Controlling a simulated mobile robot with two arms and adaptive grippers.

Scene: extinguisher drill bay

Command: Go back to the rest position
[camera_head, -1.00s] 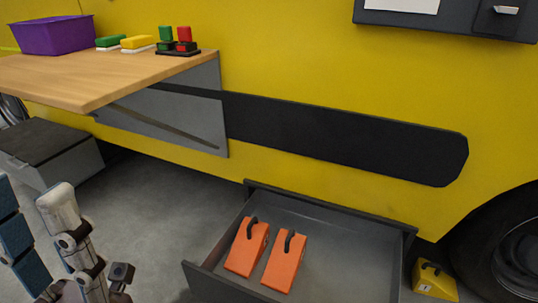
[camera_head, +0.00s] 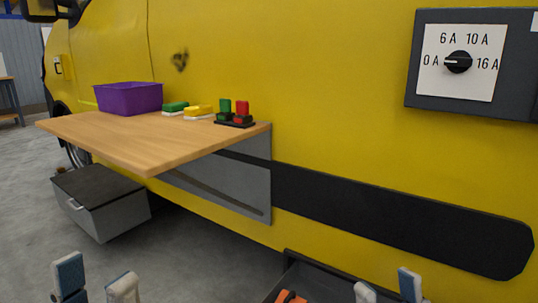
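My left gripper (camera_head: 96,284) shows at the bottom left edge, with two fingertips standing upright and apart. It is open, with nothing seen between the fingertips. My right gripper (camera_head: 388,288) shows at the bottom edge right of the middle, in front of the open drawer (camera_head: 318,279). Its two fingertips are also apart, with nothing seen between them. The lower parts of both grippers and both arms are cut off by the frame.
A wooden fold-out table (camera_head: 150,140) holds a purple bin (camera_head: 128,98), green and yellow blocks and a red-green switch piece (camera_head: 236,116). A grey box (camera_head: 100,200) stands below. Orange wedges (camera_head: 290,297) show in the drawer. A dial panel (camera_head: 458,62) is on the yellow vehicle (camera_head: 330,90).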

